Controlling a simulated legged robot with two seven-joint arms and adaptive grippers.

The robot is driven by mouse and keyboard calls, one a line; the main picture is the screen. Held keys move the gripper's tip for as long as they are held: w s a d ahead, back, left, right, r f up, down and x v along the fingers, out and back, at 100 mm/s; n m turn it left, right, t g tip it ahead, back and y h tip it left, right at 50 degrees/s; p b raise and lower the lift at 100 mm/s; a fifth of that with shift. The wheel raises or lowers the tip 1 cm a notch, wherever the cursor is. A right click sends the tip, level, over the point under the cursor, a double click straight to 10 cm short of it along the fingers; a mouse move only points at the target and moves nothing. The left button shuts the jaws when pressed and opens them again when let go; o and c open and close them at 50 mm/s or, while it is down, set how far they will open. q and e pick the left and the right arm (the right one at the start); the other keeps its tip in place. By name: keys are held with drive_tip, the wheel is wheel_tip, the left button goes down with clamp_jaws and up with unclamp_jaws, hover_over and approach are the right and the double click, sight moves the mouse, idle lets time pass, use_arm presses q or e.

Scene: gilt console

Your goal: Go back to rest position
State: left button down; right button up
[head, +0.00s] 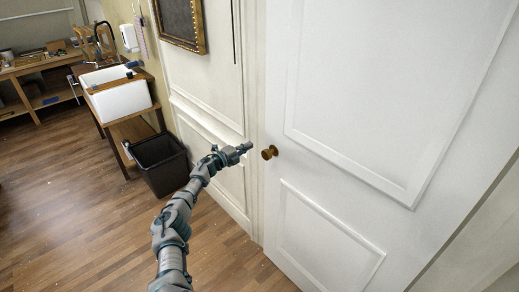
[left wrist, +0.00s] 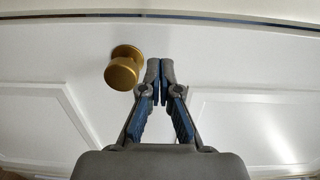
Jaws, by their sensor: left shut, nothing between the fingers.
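My left arm reaches up from the bottom of the head view. Its gripper (head: 246,147) is a little to the left of a brass door knob (head: 269,152) on a white panelled door (head: 330,170). In the left wrist view my left gripper (left wrist: 160,70) has its fingertips together with nothing between them. The brass knob (left wrist: 123,70) shows just left of the fingertips there, and I see no grip on it. The door looks closed. My right gripper is in neither view.
A black bin (head: 160,163) stands on the wooden floor (head: 85,225) left of my arm. Behind it is a white sink (head: 118,97) on a wooden stand. A workbench (head: 35,68) is at the far left. A framed picture (head: 180,22) hangs on the wall. The floor at left is clear.

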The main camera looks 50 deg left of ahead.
use_arm(q)
drive_tip(key=d+f+n+g, duration=0.15)
drive_tip(key=d+f, duration=0.25)
drive_tip(key=f, duration=0.4)
drive_tip(key=d+f+n+y, duration=0.1)
drive_tip(key=d+f+n, duration=0.15)
drive_tip(key=f, duration=0.55)
drive_tip(key=d+f+n+g, duration=0.1)
drive_tip(key=d+f, duration=0.3)
drive_tip(key=f, duration=0.4)
drive_tip(key=s+d+f+n+g, duration=0.2)
drive_tip(key=s+d+f, duration=0.25)
drive_tip(key=f, duration=0.45)
drive_tip(key=s+d+f+n+g, duration=0.1)
drive_tip(key=s+d+f+g, duration=0.15)
drive_tip(key=d+f, duration=0.45)
drive_tip(key=s+d+f+n+g, duration=0.4)
drive_tip(key=s+d+f, duration=1)
drive_tip(key=s+f, duration=0.35)
drive_tip(key=s+d+f+n+g, duration=0.2)
drive_tip(key=s+d+f, duration=0.1)
drive_tip(key=s+d, duration=0.5)
drive_tip(key=s+d+f+n+g+h, duration=0.1)
drive_tip(key=s+d+f+g, duration=0.2)
drive_tip(key=s+d, duration=0.4)
drive_tip(key=s, duration=0.7)
drive_tip(key=shift+s+d+n+g+h, duration=0.3)
drive_tip(key=shift+s+d+n, duration=0.05)
drive_tip(key=shift+n, duration=0.05)
drive_tip(key=shift+w, duration=0.1)
